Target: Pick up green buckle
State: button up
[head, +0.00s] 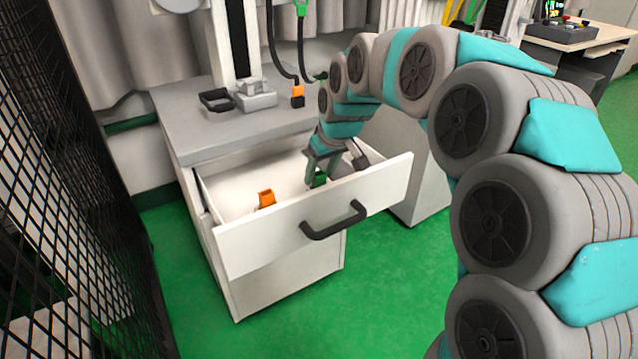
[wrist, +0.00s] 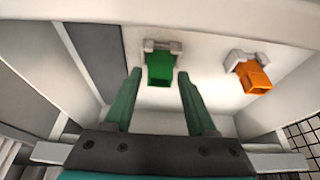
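The green buckle (wrist: 160,68) sits in a small grey holder on the white floor of the open drawer. It also shows in the head view (head: 319,180), low between my fingers and partly hidden. My gripper (wrist: 158,84) is open, with its two green fingers apart and pointing at the buckle. The buckle lies between the fingertip lines, just ahead of the tips; I cannot tell whether the fingers touch it. In the head view my gripper (head: 322,172) reaches down into the drawer's right part.
An orange buckle (wrist: 252,76) sits in its own holder to the right, also in the drawer (head: 262,243). The drawer front with a black handle (head: 334,221) stands close to my gripper. A grey cabinet top (head: 200,128) bears a fixture and another orange piece. A black mesh fence (head: 70,180) stands left.

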grip_shut()
jog(key=shift+r, duration=0.1)
dwell(0.4)
